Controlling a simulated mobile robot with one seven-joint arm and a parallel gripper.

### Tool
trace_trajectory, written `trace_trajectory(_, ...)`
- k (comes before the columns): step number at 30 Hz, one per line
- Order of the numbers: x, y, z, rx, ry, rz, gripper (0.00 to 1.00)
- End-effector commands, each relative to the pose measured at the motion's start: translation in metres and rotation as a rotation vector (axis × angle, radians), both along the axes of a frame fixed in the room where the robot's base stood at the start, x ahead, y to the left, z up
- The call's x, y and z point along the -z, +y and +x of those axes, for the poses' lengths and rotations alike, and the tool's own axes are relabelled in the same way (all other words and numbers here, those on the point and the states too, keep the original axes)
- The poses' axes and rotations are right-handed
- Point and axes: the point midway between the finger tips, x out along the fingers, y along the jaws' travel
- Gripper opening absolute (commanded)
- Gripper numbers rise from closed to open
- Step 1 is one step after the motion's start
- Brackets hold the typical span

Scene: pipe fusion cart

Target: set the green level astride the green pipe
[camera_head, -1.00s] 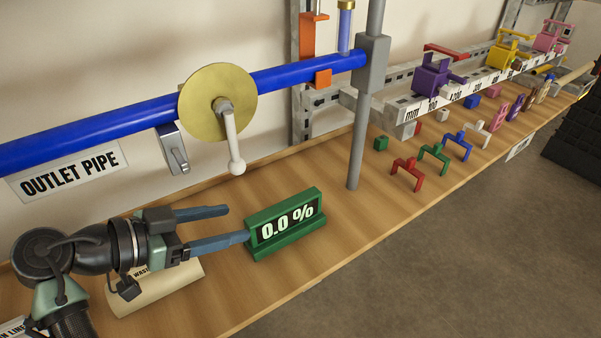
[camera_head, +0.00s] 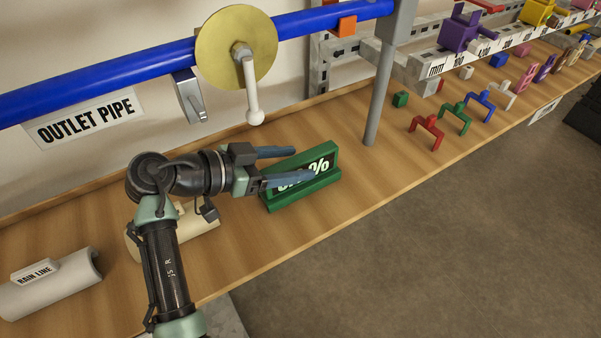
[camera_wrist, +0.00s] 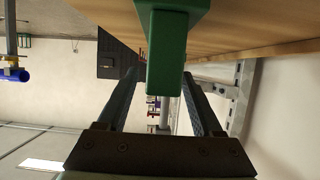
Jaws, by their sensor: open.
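The green level (camera_head: 300,192), with a display and a wide base, stands upright on the wooden bench. My gripper (camera_head: 303,163) is open at it. One finger passes in front of the display, hiding part of the digits, and the other reaches along the far side. In the wrist view the level's green end (camera_wrist: 165,60) sits between the two spread fingers (camera_wrist: 162,85), with a gap visible on each side. I see no green pipe in these frames.
A blue outlet pipe (camera_head: 120,72) with a brass disc (camera_head: 225,50) and white handle runs above the bench (camera_head: 350,190). A grey post (camera_head: 381,95) stands right of the level. Several coloured brackets, including a red one (camera_head: 428,128), stand farther right. A grey half-shell (camera_head: 60,285) lies at left.

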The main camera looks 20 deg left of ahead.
Motion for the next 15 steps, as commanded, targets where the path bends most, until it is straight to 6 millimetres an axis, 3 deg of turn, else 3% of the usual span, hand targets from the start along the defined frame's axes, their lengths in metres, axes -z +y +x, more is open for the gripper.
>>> trace_trajectory(4, 0.008, -0.011, 0.013, 0.001, 0.001, 0.0, 0.68)
trace_trajectory(12, 0.009, -0.013, 0.017, 0.0, 0.001, 0.0, 0.68)
trace_trajectory(15, 0.009, -0.013, 0.017, 0.0, 0.001, 0.0, 0.53)
